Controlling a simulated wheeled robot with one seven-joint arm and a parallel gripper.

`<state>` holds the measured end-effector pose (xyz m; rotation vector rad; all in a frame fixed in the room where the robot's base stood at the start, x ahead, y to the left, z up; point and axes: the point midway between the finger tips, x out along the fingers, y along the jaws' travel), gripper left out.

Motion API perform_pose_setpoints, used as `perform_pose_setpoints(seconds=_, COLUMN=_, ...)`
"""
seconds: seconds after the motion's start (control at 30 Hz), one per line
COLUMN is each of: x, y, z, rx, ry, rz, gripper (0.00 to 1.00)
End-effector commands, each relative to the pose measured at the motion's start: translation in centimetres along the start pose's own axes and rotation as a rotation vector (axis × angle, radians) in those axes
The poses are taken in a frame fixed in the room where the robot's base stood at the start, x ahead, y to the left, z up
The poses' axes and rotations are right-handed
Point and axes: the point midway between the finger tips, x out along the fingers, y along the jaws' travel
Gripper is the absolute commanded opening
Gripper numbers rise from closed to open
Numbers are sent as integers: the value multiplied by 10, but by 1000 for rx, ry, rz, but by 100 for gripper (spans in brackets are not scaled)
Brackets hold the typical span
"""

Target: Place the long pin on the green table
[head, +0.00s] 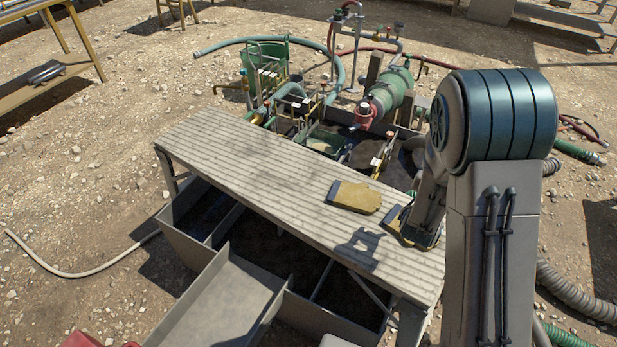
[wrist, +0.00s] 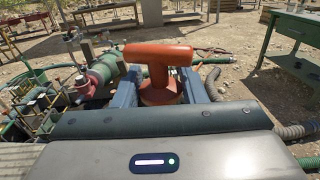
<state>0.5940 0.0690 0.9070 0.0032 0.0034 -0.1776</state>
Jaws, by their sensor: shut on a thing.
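My gripper (wrist: 158,92) is shut on an orange-red T-shaped piece (wrist: 158,54) in the wrist view, with a blue finger on each side of it. This looks like the head of the long pin; any shaft below is hidden by the fingers and the hand. The green table (wrist: 300,28) stands at the upper right of the wrist view, well apart from my gripper. In the head view my arm hides the fingers and the held piece, and the green table cannot be made out.
A ribbed grey tabletop (head: 290,185) over the mud tank lies beside my arm, with a tan glove-like item (head: 355,197) on it. Green pump machinery (head: 392,90) and hoses stand behind. Grey corrugated hose (head: 575,292) lies at right. Open gravel is at left.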

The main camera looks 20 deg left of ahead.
Motion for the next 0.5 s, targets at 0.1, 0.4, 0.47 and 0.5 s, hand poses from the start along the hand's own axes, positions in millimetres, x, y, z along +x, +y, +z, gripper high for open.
perform_pose_setpoints(seconds=0.1, x=6, y=72, z=-34, rx=5, ry=-3, rz=116, gripper=12)
perform_pose_setpoints(seconds=0.4, x=-10, y=215, z=-65, rx=2, ry=-2, rz=340, gripper=12)
perform_pose_setpoints(seconds=0.47, x=-13, y=231, z=-67, rx=0, ry=0, rz=366, gripper=12)
perform_pose_setpoints(seconds=0.5, x=-16, y=239, z=-68, rx=0, ry=-1, rz=380, gripper=12)
